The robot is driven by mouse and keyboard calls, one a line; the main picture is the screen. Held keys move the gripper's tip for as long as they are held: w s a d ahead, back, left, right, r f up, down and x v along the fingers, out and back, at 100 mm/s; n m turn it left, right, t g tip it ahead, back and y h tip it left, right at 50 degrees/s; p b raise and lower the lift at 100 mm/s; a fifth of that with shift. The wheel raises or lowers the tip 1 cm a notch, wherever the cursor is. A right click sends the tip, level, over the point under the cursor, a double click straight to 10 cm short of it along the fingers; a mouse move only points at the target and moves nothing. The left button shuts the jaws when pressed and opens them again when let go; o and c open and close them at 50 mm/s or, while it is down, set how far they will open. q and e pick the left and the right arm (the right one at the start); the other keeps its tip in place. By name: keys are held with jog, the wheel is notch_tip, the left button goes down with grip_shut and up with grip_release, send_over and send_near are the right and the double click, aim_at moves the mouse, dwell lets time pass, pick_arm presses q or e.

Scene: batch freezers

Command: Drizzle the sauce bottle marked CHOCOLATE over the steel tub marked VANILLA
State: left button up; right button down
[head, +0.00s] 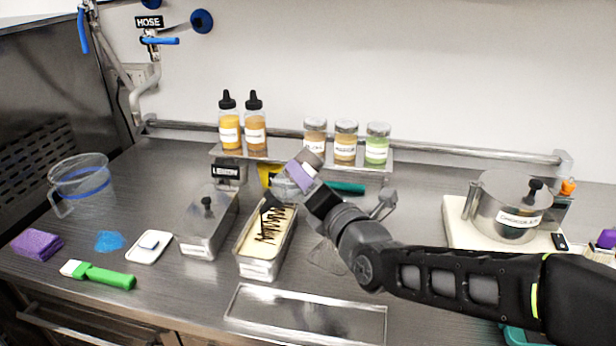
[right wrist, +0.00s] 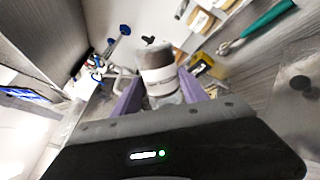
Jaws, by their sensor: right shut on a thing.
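My right gripper (head: 298,174) has purple fingers shut on a sauce bottle (head: 313,157), tipped with its dark nozzle end down toward the left. The bottle's label cannot be read. In the right wrist view the bottle (right wrist: 158,73) sits between the purple fingers. The nozzle is above an open steel tub (head: 279,248) with pale cream filling. Dark zigzag lines of sauce (head: 268,228) lie on the filling, and a thin dark strand seems to hang below the nozzle. The tub's front label is too small to read. My left gripper is not in view.
A lidded steel tub (head: 205,222) stands just left of the open one. Two sauce bottles (head: 229,130) and several jars (head: 345,143) stand on a back shelf. An empty metal tray (head: 305,314) lies in front. A steel pot (head: 510,208) stands on a board at right.

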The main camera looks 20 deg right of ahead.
jog(key=shift+s+a+p, duration=0.2)
jog(key=shift+s+a, duration=0.25)
jog(key=shift+s, duration=0.25)
jog(key=shift+s+a+p, duration=0.15)
jog(key=shift+s+a, duration=0.3)
jog(key=shift+s, duration=0.25)
jog(key=m+b, duration=0.2)
jog(key=m, duration=0.2)
dwell(0.5)
jog(key=shift+r, duration=0.15)
jog(key=shift+r+m, duration=0.6)
jog(key=shift+m, duration=0.55)
jog(key=shift+r+m, duration=0.55)
jog(key=shift+m, duration=0.6)
